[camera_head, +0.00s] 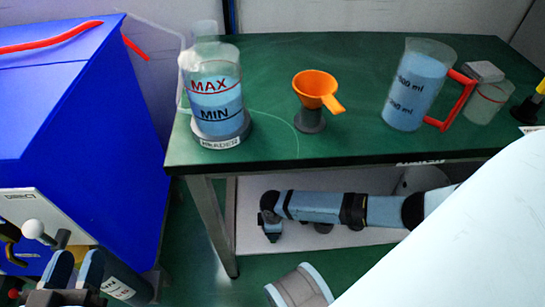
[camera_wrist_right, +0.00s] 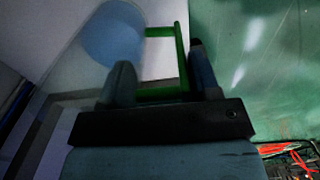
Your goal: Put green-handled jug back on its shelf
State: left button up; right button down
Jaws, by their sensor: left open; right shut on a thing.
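The green-handled jug (camera_wrist_right: 112,35) shows in the right wrist view, with blue content in a clear body. Its green handle (camera_wrist_right: 182,55) lies between the fingers of my right gripper (camera_wrist_right: 160,56), which is shut on it. In the head view I cannot make out this jug; my right arm reaches in low, under the table top, in front of the pale lower shelf (camera_head: 345,236). My left gripper (camera_head: 75,268) is open and empty at the lower left, in front of the blue cabinet.
On the green table (camera_head: 270,75) stand a MAX/MIN bottle (camera_head: 215,95), an orange funnel (camera_head: 314,85) on a stand, a red-handled jug (camera_head: 415,88) and a small clear container (camera_head: 485,100). The blue cabinet (camera_head: 110,150) stands left. The table's middle back is clear.

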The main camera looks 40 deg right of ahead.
jog(key=shift+c, duration=1.7)
grip_release()
jog(key=shift+f, duration=0.1)
jog(key=shift+r, duration=0.4)
notch_tip(320, 180, up, 6)
jog(key=p, duration=0.4)
jog(key=shift+r, duration=0.45)
pick_arm(q)
jog(key=shift+s+d+r+n, duration=0.2)
jog(key=shift+s+r+n, duration=0.25)
jog(key=shift+n, duration=0.1)
jog(key=shift+s+d+r+n, duration=0.2)
jog(key=shift+s+r+n, duration=0.15)
jog(key=shift+n, duration=0.2)
jog(key=shift+r, duration=0.15)
pick_arm(e)
jog(key=shift+a+r, duration=0.1)
